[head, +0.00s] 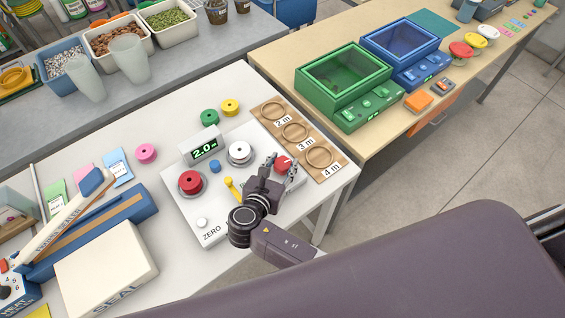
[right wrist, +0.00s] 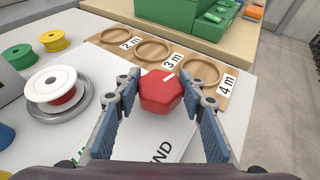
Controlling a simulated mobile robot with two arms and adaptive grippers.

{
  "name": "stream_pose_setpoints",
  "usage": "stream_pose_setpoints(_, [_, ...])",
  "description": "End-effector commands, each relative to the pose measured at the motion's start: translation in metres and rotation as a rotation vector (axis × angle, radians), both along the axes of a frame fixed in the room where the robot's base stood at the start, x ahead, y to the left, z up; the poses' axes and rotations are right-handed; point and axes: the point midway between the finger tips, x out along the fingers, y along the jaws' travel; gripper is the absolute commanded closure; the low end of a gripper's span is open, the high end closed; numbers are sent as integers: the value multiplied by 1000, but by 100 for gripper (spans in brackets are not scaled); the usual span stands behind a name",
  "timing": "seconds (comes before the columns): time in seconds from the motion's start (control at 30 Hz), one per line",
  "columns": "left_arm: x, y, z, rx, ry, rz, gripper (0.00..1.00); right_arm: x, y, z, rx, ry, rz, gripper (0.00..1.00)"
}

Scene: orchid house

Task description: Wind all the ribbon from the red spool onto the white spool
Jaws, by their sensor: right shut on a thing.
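A white winding machine (head: 207,226) stands on the table, with a display (head: 204,148) reading 2.0. The red spool (head: 190,182) sits on its left side. The white spool (head: 239,153) sits further back; in the right wrist view the white spool (right wrist: 53,84) has some red ribbon around its core, on a grey disc. A red knob (right wrist: 159,92) with a white mark is at the machine's right end. My right gripper (head: 280,168) is shut on the red knob, one finger on each side. My left gripper is not in view.
A wooden board (head: 285,118) with rings marked 2 m, 3 m and 4 m lies behind the knob. Green (head: 209,117), yellow (head: 230,107) and pink (head: 146,153) spools stand nearby. A yellow lever (head: 232,187) and a blue peg (head: 214,166) are on the machine. A heat sealer (head: 85,225) stands left.

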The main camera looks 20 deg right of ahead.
Motion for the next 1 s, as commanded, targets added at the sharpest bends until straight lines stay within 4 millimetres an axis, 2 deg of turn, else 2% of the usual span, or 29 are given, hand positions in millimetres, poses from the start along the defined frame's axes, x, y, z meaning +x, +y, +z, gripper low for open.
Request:
stream_pose_setpoints(0.3, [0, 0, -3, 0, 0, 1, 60, 0, 0, -1, 0, 1, -108, 87])
stream_pose_setpoints(0.8, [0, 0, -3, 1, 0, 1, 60, 1, -1, 0, 1, -1, -125, 87])
stream_pose_setpoints(0.83, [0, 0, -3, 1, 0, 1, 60, 1, -1, 0, 1, -1, -125, 62])
stream_pose_setpoints(1.0, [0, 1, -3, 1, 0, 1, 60, 0, -1, 0, 1, -1, -125, 45])
